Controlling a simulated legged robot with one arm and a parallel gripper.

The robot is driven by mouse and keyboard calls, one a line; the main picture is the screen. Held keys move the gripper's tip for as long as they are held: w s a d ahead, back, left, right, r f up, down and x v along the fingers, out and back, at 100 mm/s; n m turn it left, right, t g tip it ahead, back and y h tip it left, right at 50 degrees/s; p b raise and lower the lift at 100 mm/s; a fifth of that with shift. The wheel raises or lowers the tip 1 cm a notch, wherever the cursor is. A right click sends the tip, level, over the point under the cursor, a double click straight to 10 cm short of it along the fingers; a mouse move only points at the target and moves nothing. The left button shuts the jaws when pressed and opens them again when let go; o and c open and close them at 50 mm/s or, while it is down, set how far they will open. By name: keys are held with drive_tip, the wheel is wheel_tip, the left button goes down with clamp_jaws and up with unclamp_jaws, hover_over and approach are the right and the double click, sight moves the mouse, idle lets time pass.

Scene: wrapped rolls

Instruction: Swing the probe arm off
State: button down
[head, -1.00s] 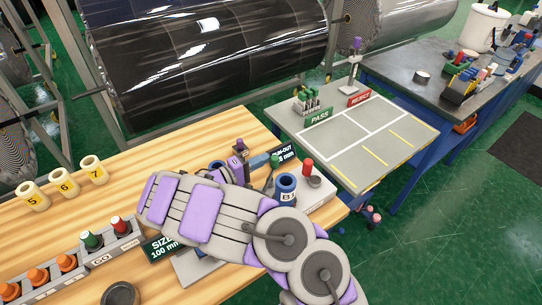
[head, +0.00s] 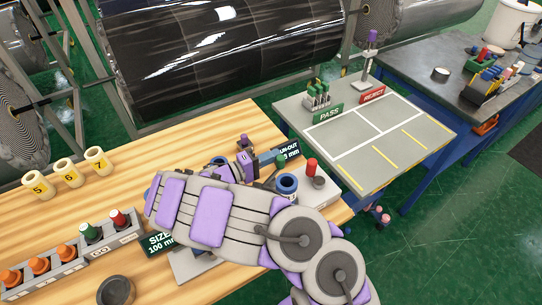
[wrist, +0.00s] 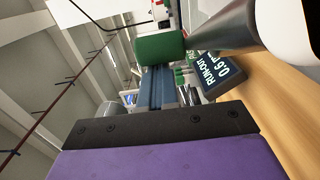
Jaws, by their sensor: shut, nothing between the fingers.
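The run-out gauge stands on the wooden bench by the dark RUN-OUT sign (head: 289,150), which also shows in the wrist view (wrist: 217,72). A small green knob (head: 281,160) stands beside the sign; I cannot tell for sure whether it belongs to the probe arm. The wrist view shows a green cylinder (wrist: 160,47) close ahead, next to a dark tapered part (wrist: 225,24), above a blue block (wrist: 158,88). My gripper (head: 245,165) is shut and empty, just left of the sign and knob. My arm hides much of the gauge; contact cannot be told.
A blue ring (head: 287,184) and a red knob (head: 311,165) sit right of my gripper. Yellow numbered rings (head: 68,173) and a rack of orange, green and red plugs (head: 75,258) are left. The grey PASS and REJECT table (head: 375,145) is mostly clear.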

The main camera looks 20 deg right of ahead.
drive_tip(key=shift+a, duration=0.2)
idle(0.6)
drive_tip(key=shift+a, duration=0.1)
drive_tip(key=p+v, duration=0.2)
drive_tip(key=v, duration=1.5)
drive_tip(key=shift+p, duration=0.35)
drive_tip(key=shift+a+f, duration=0.15)
